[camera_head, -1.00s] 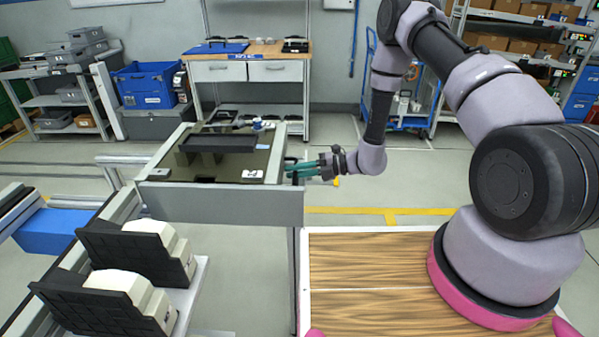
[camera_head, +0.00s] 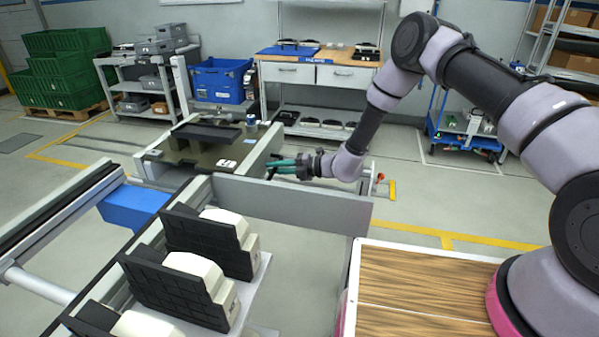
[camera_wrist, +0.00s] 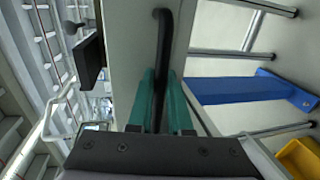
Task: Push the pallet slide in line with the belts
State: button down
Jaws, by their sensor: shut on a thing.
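The pallet slide (camera_head: 228,171) is a grey-edged frame with a dark olive top, carrying a black tray (camera_head: 206,133). It stands beyond the far end of the near belt (camera_head: 110,277) and left of most of the long grey panel (camera_head: 290,200). Exact alignment with the belt cannot be judged. My gripper (camera_head: 272,167) is at the slide's right side. In the wrist view, its teal fingers (camera_wrist: 161,105) are shut on a black bar handle (camera_wrist: 164,45) fixed to a pale grey surface. The handle is mostly hidden in the head view.
Black fixtures with white blocks (camera_head: 196,272) stand by the near belt. Another belt (camera_head: 60,212) lies left, with a blue box (camera_head: 133,205) by its end. A wood-topped surface (camera_head: 425,290) is at lower right. Open floor lies behind the grey panel, before a blue cart (camera_head: 465,130).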

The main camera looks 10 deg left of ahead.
jog(key=x, duration=0.3)
jog(key=r+x, duration=0.1)
jog(key=x, duration=0.2)
jog(key=r+x, duration=0.1)
jog(key=x, duration=0.2)
jog(key=shift+a+f, duration=0.1)
jog(key=shift+a, duration=0.25)
jog(key=c, duration=0.8)
grip_release()
jog(key=shift+a, duration=0.1)
jog(key=shift+c, duration=0.2)
jog(key=v, duration=1.1)
